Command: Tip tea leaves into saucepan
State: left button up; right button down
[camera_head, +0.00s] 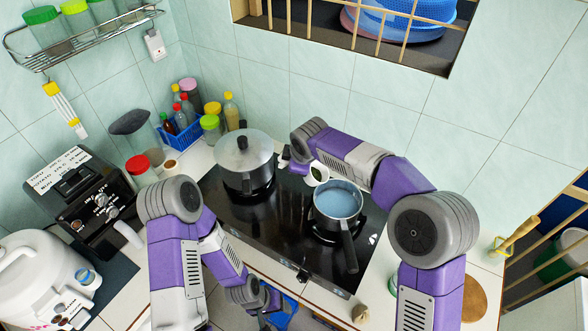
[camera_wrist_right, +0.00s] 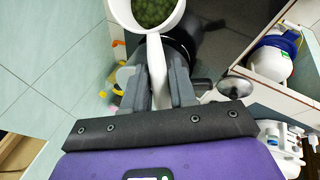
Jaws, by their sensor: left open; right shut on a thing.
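A saucepan (camera_head: 338,197) with bluish liquid and a dark handle stands on the black stove (camera_head: 285,215), right-hand burner. My right gripper (camera_wrist_right: 157,85) is shut on the handle of a white cup (camera_wrist_right: 130,8) holding green tea leaves (camera_wrist_right: 153,10). My left gripper (camera_head: 262,306) is open, low in front of the stove, away from the saucepan.
A lidded metal pot (camera_head: 243,153) stands on the left burner, near the cup. Bottles in a blue basket (camera_head: 183,132) and jars fill the back left. A black appliance (camera_head: 88,195) and a white cooker (camera_head: 40,275) stand left. A tiled wall is behind the stove.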

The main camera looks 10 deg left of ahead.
jog(key=s+d+m+t+y+b, duration=0.2)
jog(key=d+t+y+b, duration=0.2)
jog(key=b, duration=0.9)
jog(key=s+d+f+m+t+y+b, duration=0.1)
jog(key=d+t+y+b, duration=0.4)
jog(key=d+y+b, duration=0.5)
jog(key=shift+s+d+m+y+b, duration=0.5)
jog(key=shift+s+m+b, duration=0.5)
jog(key=shift+b, duration=1.2)
dwell(1.1)
jog(key=shift+w, duration=0.1)
dwell(1.3)
